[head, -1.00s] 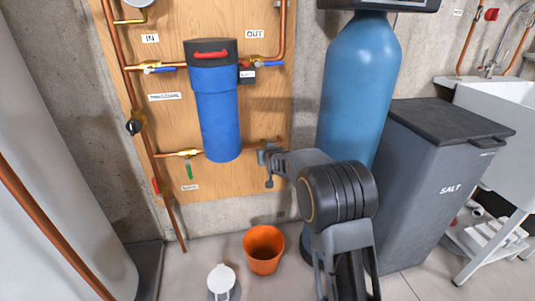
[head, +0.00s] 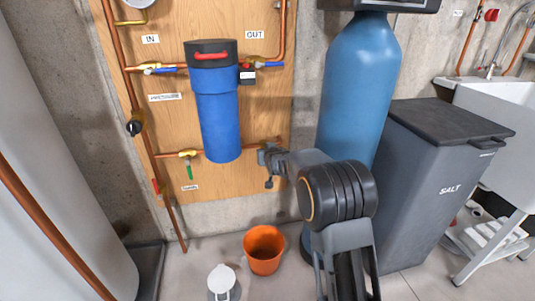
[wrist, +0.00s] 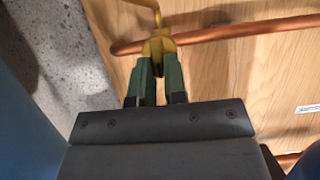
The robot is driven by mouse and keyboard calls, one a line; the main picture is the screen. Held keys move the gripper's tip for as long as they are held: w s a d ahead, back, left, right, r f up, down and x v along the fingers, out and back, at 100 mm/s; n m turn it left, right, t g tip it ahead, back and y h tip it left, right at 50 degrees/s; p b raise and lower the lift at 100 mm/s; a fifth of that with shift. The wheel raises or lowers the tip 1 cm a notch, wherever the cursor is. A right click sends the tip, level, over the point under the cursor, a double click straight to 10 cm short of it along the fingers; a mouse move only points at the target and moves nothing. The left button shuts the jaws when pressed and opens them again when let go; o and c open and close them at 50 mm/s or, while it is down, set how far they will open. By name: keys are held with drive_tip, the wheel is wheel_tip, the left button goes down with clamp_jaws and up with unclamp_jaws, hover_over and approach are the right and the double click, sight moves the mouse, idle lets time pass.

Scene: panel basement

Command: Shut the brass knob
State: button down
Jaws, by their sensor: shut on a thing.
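The brass knob (wrist: 157,46) shows in the wrist view beside a copper pipe (wrist: 235,34). My gripper (wrist: 160,66) has its two green fingers closed on the knob from either side. In the head view my gripper (head: 264,158) is at the right end of the lower copper pipe (head: 225,148), close to the wooden panel. The knob is not clearly visible there, hidden by my gripper.
A blue filter housing (head: 218,110) hangs just left of my gripper. A green-handled valve (head: 188,170) is further left on the lower pipe. A blue tank (head: 358,80) stands right. An orange bucket (head: 264,250) and a white lidded container (head: 221,279) are on the floor.

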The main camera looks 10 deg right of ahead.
drive_tip(key=shift+d+r+m+y+p, duration=0.15)
drive_tip(key=shift+m+y+p, duration=0.5)
drive_tip(key=shift+p, duration=1.7)
drive_tip(key=shift+d+m+y+p, duration=0.2)
drive_tip(key=shift+m+y+p, duration=0.45)
drive_tip(key=shift+p, duration=1.7)
drive_tip(key=shift+m+p, duration=0.4)
drive_tip(key=shift+p, duration=0.25)
drive_tip(key=m+y+p, duration=0.1)
drive_tip(key=m, duration=0.1)
drive_tip(key=m+t+y+p, duration=0.1)
drive_tip(key=m+p, duration=0.1)
drive_tip(key=f+m+y+p, duration=0.1)
drive_tip(key=p, duration=0.1)
drive_tip(key=shift+d+f+m+t, duration=0.1)
drive_tip(key=shift+d+m+t, duration=0.2)
drive_tip(key=shift+d+m, duration=0.1)
drive_tip(key=shift+f+m+t+y, duration=0.15)
drive_tip(key=shift+m+t+y, duration=0.15)
drive_tip(key=shift+m, duration=0.55)
drive_tip(key=shift+f+m+t+y, duration=0.1)
drive_tip(key=shift+m+t+y, duration=0.15)
drive_tip(key=shift+m, duration=0.6)
drive_tip(key=c, duration=1.1)
unclamp_jaws()
drive_tip(key=shift+s+d, duration=0.1)
